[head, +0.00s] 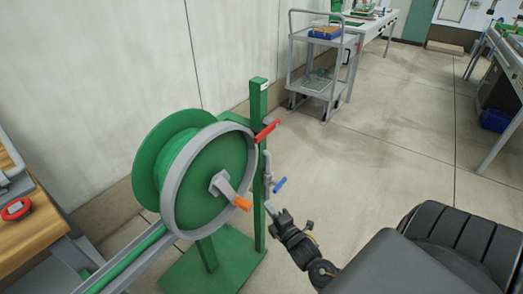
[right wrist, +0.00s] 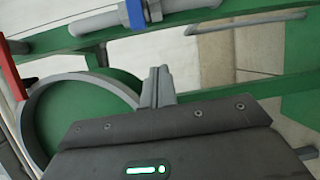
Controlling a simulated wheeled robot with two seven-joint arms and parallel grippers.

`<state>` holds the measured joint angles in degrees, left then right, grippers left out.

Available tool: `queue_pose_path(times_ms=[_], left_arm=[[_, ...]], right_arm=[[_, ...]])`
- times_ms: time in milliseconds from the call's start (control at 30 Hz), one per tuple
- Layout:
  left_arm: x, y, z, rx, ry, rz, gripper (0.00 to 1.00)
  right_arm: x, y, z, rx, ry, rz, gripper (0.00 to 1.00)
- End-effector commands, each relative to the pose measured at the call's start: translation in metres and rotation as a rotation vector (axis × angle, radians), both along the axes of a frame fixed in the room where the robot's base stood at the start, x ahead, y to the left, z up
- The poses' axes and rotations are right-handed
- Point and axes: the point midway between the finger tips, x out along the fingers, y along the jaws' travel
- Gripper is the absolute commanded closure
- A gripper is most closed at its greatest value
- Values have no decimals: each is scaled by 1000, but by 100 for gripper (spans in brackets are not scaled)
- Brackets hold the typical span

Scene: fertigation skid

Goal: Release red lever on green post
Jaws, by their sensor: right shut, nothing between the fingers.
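The green post (head: 258,95) stands upright beside the hose reel. The red lever (head: 266,131) sits on its upper part, slanting up to the right; a red piece, likely the same lever, shows at the left edge of the right wrist view (right wrist: 10,68). A blue lever (head: 280,185) sits lower on the post's pipework and also shows in the right wrist view (right wrist: 137,14). My right gripper (head: 269,208) is shut and empty, below the blue lever and well below the red one. Its closed fingers (right wrist: 158,77) point toward the post and pipe. My left gripper is out of view.
The green hose reel (head: 205,180) with a grey rim and orange-handled crank (head: 241,203) stands left of the post. A wooden bench (head: 35,232) with a red button is at far left. A grey cart (head: 318,84) stands behind. Open floor lies to the right.

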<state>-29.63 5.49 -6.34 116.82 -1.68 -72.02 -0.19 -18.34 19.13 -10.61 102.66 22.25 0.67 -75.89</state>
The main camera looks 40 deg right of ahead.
Motion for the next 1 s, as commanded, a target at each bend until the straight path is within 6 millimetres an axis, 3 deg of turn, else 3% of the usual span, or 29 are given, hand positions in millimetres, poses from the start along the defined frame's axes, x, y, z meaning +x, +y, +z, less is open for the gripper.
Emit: queue_pose_path(times_ms=[100, 200, 400, 600, 1000], left_arm=[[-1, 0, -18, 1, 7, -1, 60], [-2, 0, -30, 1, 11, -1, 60], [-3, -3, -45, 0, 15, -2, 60], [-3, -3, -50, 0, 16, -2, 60], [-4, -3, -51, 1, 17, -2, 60]], right_arm=[[12, -27, 40, -428, -243, -8, 100], [9, -38, 70, -766, -429, -56, 100], [-8, -44, 104, -1220, -679, -179, 100], [-17, -43, 113, -1371, -766, -237, 100], [-16, -42, 116, -1375, -770, -240, 100]])
